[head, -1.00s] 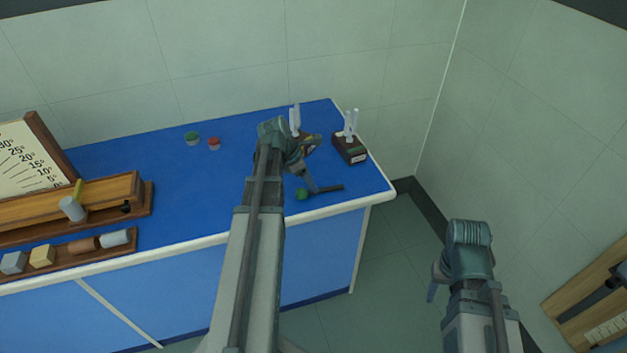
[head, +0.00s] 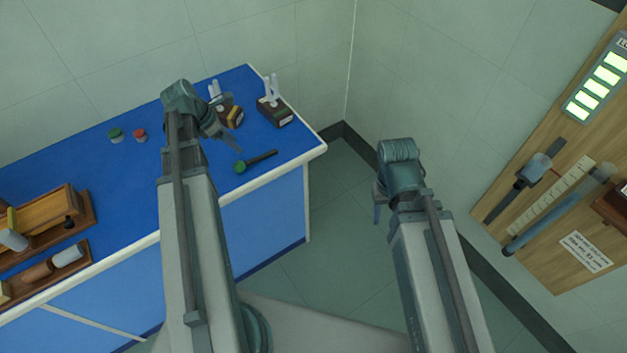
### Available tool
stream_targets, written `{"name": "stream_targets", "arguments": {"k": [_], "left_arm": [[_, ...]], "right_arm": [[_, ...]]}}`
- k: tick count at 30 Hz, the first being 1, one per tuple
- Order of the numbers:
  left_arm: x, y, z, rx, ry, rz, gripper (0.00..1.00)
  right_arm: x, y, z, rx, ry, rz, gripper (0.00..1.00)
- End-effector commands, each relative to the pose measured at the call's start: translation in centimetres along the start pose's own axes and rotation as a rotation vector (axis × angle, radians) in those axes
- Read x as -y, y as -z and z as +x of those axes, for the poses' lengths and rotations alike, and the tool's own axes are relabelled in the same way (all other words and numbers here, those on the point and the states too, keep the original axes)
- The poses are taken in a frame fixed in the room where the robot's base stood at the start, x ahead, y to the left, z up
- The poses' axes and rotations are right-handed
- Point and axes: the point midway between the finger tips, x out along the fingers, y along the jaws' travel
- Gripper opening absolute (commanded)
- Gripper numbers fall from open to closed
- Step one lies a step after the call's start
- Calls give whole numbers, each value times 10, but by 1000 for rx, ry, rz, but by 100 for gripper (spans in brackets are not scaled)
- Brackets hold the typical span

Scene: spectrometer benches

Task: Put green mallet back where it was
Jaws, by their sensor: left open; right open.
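The green mallet (head: 240,166) lies on the blue bench top near its right front edge, its green head to the left and dark handle pointing right. My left gripper (head: 232,140) is open and empty, above the bench just behind the mallet and apart from it. My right gripper (head: 377,204) is open and empty over the floor, right of the bench; its fingers are partly hidden by its own wrist.
A green-topped jar (head: 115,135) and a red-topped jar (head: 140,135) stand further left. A wooden wall board (head: 560,262) with instruments hangs at right.

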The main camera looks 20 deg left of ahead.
Motion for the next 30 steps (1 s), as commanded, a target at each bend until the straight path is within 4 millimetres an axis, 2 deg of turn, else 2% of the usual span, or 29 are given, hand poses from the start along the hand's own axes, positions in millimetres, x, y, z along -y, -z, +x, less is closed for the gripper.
{"name": "stream_targets", "arguments": {"k": [2, 5, 9, 13, 18, 21, 24, 30], "left_arm": [[22, -19, 11, -27, 26, 149, 48], [63, -50, 29, -77, 82, 463, 48], [131, -88, 52, -145, 186, 992, 48], [193, -111, 66, -189, 297, 1480, 48], [264, -126, 74, -222, 454, 2058, 48], [293, -129, 75, -230, 536, 2317, 48], [312, -131, 75, -233, 599, 2498, 48], [327, -132, 75, -233, 657, 2649, 48]], "right_arm": [[0, 0, 0, 0, 0, 0, 50], [0, 0, 0, 0, 0, 0, 50], [0, 0, 0, 0, 0, 0, 50], [0, 0, 0, 0, 0, 0, 50], [0, 0, 0, 0, 0, 0, 50], [0, 0, 0, 0, 0, 0, 50], [0, 0, 0, 0, 0, 0, 50], [0, 0, 0, 0, 0, 0, 50]]}}
